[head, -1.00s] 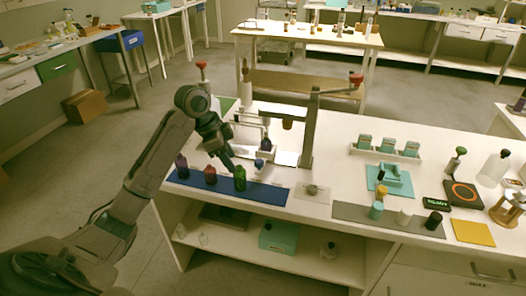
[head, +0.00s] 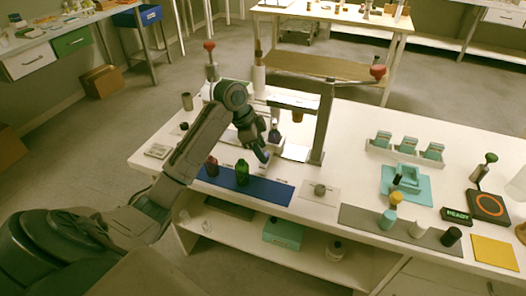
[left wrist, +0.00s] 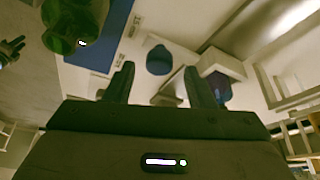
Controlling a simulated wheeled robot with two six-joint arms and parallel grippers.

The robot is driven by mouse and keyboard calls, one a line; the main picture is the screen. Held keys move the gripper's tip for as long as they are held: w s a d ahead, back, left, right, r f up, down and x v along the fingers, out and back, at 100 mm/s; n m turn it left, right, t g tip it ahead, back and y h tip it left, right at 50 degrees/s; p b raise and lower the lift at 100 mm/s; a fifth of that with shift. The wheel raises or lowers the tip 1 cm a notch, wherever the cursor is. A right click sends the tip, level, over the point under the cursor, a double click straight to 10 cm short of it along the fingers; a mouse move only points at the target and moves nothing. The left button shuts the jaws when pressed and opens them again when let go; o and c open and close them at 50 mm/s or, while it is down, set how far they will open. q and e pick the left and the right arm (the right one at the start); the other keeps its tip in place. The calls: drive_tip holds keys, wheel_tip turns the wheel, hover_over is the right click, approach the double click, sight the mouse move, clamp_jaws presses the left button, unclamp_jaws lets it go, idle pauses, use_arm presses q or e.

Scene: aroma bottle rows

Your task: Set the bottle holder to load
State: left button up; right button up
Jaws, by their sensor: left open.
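My left gripper (head: 262,154) reaches over the bench to the dispensing stand (head: 322,120). In the left wrist view the gripper (left wrist: 155,78) is open. A round blue knob (left wrist: 158,60) shows between and just beyond its fingertips; I cannot tell whether they touch it. A dark bluish bottle (head: 275,131) stands at the stand, behind the gripper. A dark purple-blue shape (left wrist: 218,84) is partly hidden by the right finger in the left wrist view. The holder itself is largely hidden by the gripper in the head view. My right gripper is not in view.
A green bottle (head: 242,173) and a red bottle (head: 211,168) stand on the blue mat (head: 272,191), close to my left arm. A small display (head: 457,216) reads READY. Teal parts (head: 405,178) and several small jars stand to the right.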

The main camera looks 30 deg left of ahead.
use_arm(q)
drive_tip(key=shift+x, duration=0.95)
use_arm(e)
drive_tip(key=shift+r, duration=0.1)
use_arm(q)
drive_tip(key=shift+c, duration=0.2)
